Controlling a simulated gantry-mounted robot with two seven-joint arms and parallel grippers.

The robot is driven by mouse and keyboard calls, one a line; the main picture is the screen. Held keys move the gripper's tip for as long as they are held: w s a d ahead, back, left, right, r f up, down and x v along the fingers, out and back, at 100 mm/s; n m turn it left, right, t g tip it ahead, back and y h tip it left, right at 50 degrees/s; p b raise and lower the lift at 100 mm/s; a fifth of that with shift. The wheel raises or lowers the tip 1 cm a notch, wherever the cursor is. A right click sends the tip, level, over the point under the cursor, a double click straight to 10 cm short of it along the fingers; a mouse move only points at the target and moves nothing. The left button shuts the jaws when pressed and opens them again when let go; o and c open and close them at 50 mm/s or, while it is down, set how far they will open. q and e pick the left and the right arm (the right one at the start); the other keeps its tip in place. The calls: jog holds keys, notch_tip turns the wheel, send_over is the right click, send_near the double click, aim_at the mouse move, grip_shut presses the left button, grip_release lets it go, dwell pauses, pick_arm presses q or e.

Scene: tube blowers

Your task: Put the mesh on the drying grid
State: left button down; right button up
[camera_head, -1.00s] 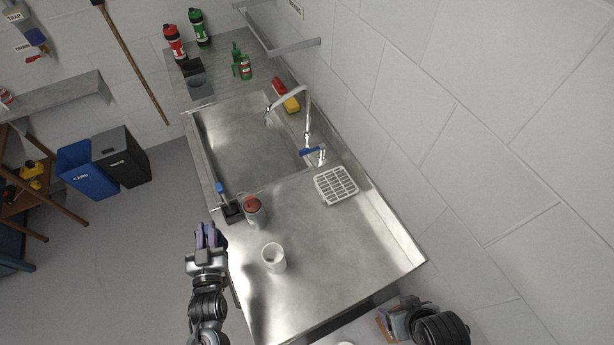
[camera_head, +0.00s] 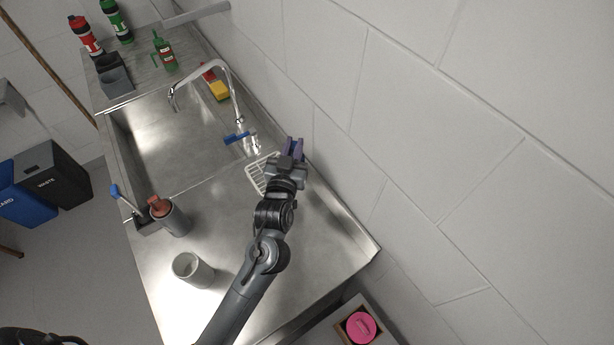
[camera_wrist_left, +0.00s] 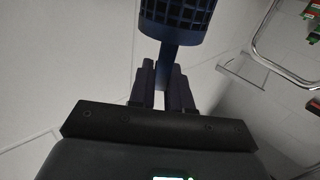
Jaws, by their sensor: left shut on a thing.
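My left gripper (camera_head: 293,150) is at the far right edge of the counter, above and partly in front of the white drying grid (camera_head: 257,176). In the left wrist view its fingers (camera_wrist_left: 170,88) are shut on the stem of a dark blue mesh (camera_wrist_left: 178,16), a lattice-walled piece cut off by the top edge. The mesh does not show clearly in the head view, and the gripper hides part of the grid. I cannot tell whether the mesh touches the grid. My right gripper is not in view.
A tap (camera_head: 215,70) and a blue lever (camera_head: 237,137) stand close behind the grid, beside the sink (camera_head: 165,135). A white cup (camera_head: 193,270) and a grey container (camera_head: 174,217) with a reddish top stand front left. The wall rises close on the right.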

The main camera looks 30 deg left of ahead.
pick_arm(q)
jog(key=shift+w+d+f+b, duration=0.15)
jog(key=shift+w+d+b, duration=0.15)
jog(key=shift+w+b, duration=0.2)
jog(key=shift+w+a+b, duration=0.15)
jog(key=shift+a+b, duration=0.05)
jog(key=shift+b, duration=0.35)
jog(key=shift+a, duration=0.25)
jog(key=w+a+f+b, duration=0.1)
jog(key=a+f, duration=0.9)
jog(key=a, duration=0.1)
jog(key=shift+w, duration=0.2)
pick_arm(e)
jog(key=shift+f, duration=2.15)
pick_arm(q)
jog(key=shift+f, duration=0.2)
jog(key=shift+f, duration=0.15)
jog(key=c, duration=1.1)
grip_release()
jog(key=shift+o, duration=0.2)
